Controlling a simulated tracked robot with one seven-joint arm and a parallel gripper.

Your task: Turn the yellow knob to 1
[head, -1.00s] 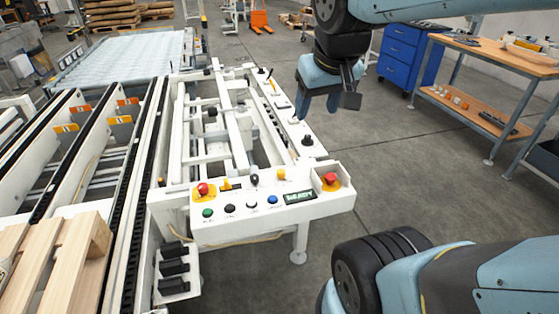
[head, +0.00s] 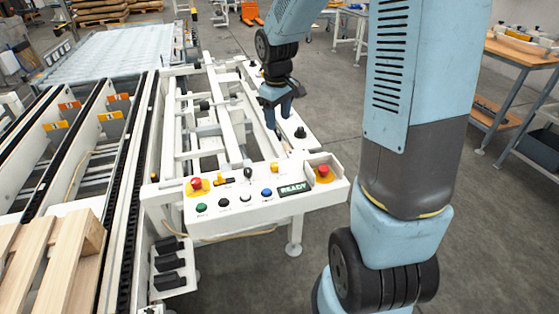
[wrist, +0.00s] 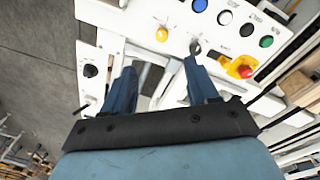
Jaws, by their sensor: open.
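The white control panel (head: 225,215) carries two yellow controls. One yellow knob (head: 274,168) sits at the right of its upper row and also shows in the wrist view (wrist: 162,34). Position marks are too small to read. My gripper (head: 277,122) is open and empty, fingers pointing down, behind the panel's upper row. In the wrist view its fingertips (wrist: 159,66) are apart, with the right yellow knob beyond the gap.
Red stop buttons (head: 323,171) (head: 196,184) sit at both panel ends. Green, black, white and blue buttons line the front beside a READY display (head: 295,188). White machine rails lie behind, a wooden pallet (head: 45,250) at left.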

